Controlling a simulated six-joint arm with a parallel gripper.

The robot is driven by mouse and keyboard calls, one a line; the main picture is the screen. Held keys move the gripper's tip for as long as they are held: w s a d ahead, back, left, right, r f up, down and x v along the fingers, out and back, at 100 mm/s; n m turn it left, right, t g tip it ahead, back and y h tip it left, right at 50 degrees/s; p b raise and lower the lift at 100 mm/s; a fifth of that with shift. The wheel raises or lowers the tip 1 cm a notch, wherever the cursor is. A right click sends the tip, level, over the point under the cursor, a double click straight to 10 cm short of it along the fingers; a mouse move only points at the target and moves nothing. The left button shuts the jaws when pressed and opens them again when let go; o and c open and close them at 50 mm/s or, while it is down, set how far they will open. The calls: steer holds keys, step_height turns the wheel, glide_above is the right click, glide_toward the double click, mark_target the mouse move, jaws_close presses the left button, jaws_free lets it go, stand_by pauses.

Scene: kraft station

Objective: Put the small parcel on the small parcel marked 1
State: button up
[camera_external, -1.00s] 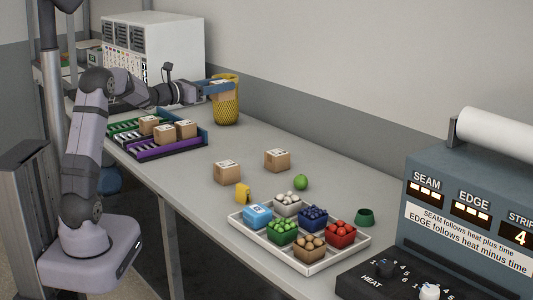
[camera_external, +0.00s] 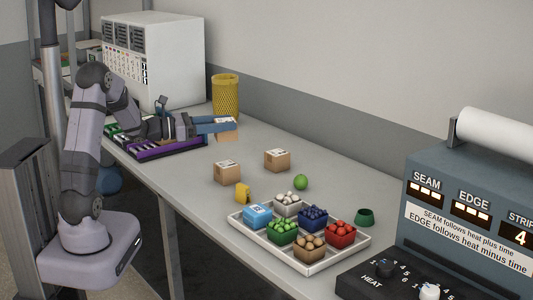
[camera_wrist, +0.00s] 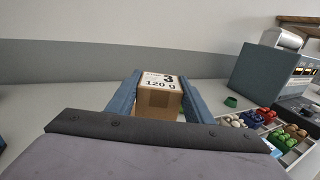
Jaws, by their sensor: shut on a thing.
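My gripper (camera_external: 226,126) is shut on a small brown cardboard parcel (camera_external: 228,136) and holds it out over the table beyond the striped tray. In the wrist view, the parcel (camera_wrist: 159,102) sits between the two blue fingers, with a white label reading 3 and 120 g. Two similar parcels stand on the table in the external view, a nearer one (camera_external: 227,173) and a farther one (camera_external: 277,160). Both have white labels on top, too small to read, so I cannot tell which is marked 1. Both stand apart from my gripper.
A yellow basket (camera_external: 226,97) stands behind my gripper. A yellow object (camera_external: 242,193), a green ball (camera_external: 301,182), a white tray (camera_external: 309,270) of small bins and a green cup (camera_external: 365,217) lie farther right.

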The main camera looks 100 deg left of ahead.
steer(key=shift+f, duration=4)
steer(key=shift+f, duration=0.1)
steer(key=o, duration=1.1)
steer(key=shift+r, duration=0.2)
steer(key=shift+s+f, duration=0.15)
steer(key=shift+s, duration=0.2)
steer(key=b+v, duration=0.1)
steer(key=v, duration=1)
steer(key=shift+d+b, duration=0.2)
steer(key=shift+b, duration=0.15)
